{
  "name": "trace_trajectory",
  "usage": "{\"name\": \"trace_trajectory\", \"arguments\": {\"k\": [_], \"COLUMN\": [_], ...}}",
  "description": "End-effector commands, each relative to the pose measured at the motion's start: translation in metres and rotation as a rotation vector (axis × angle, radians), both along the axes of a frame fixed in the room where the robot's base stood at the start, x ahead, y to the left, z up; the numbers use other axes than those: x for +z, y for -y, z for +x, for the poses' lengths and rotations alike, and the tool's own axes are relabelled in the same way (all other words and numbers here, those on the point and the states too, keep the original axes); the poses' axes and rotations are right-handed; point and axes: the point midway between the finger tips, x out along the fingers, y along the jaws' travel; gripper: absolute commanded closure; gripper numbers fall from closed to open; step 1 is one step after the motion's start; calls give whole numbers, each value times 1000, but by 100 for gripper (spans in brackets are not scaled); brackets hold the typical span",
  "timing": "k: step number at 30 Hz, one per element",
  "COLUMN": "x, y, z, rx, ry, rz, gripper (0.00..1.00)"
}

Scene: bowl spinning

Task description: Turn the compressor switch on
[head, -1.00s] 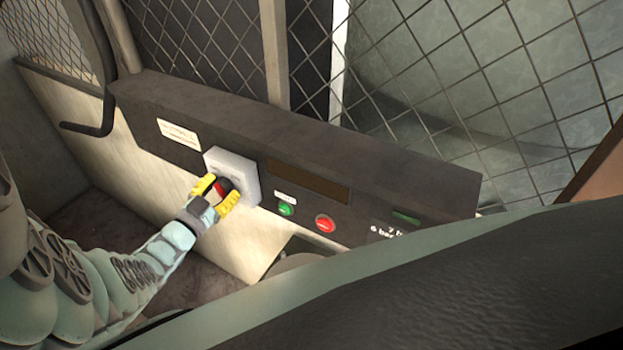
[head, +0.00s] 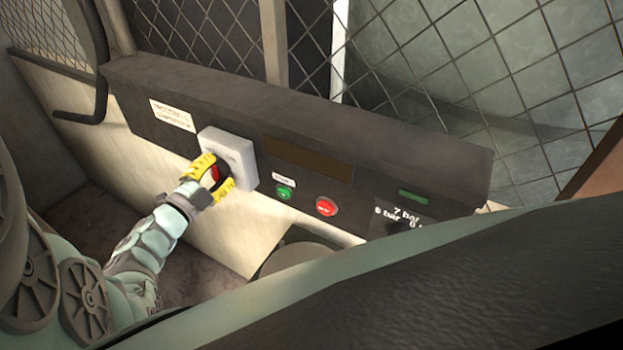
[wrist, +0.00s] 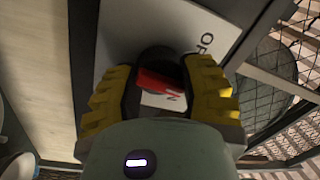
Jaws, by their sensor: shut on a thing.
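The compressor switch is a rotary knob with a red grip (head: 214,173) and a dark round base, on a light grey square plate (head: 238,152) fixed to the dark control panel (head: 340,135). My gripper (head: 220,174) has yellow fingers and is shut on the knob, one finger on each side. In the wrist view the red grip (wrist: 158,82) shows between the yellow fingers (wrist: 160,92), with a dark ring behind it. Part of the lettering on the plate shows there; the rest is hidden by my gripper.
Right of the switch are a green button (head: 284,192), a red button (head: 326,207) and a small green display (head: 413,197). A white label (head: 172,115) is at the left. Wire mesh (head: 490,80) stands behind the panel.

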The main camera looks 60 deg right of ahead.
Motion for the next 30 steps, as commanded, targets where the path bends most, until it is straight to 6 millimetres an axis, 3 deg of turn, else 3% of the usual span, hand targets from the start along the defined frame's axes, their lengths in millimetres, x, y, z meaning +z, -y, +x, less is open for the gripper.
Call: {"name": "trace_trajectory", "arguments": {"k": [1,18,30], "x": [-9,-9,-6], "y": [2,2,1], "z": [-3,-2,-1], "rx": [-9,-6,-5], "ry": [48,543,709], "rz": [5,43,59], "gripper": [94,94,94]}}
